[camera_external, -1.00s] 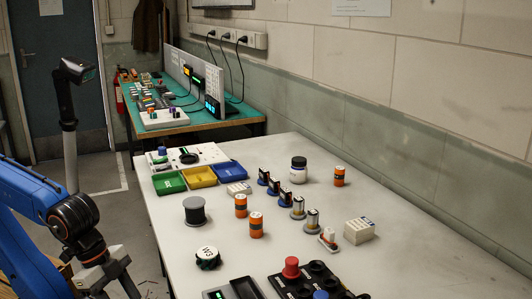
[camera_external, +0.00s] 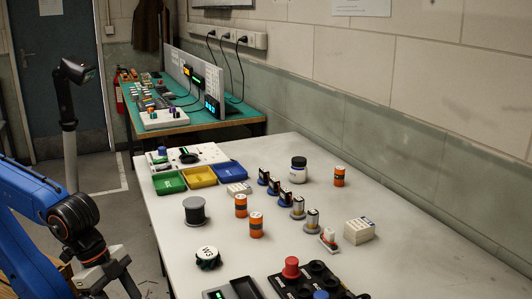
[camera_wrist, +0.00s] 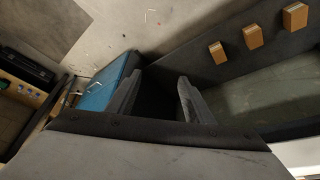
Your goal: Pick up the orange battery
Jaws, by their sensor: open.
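Three orange cylindrical batteries with dark bands stand upright on the white bench in the external view. Two are near the middle, one orange battery (camera_external: 241,206) slightly behind another orange battery (camera_external: 256,225). A third orange battery (camera_external: 339,176) stands farther back on the right. My gripper (camera_external: 115,287) hangs low beside the bench's left edge, well away from all three. In the wrist view my gripper (camera_wrist: 158,98) has its two fingers spread apart with nothing between them. No battery shows clearly in the wrist view.
Green, yellow and blue trays (camera_external: 199,176), a white jar (camera_external: 298,170) and several small holders stand behind.

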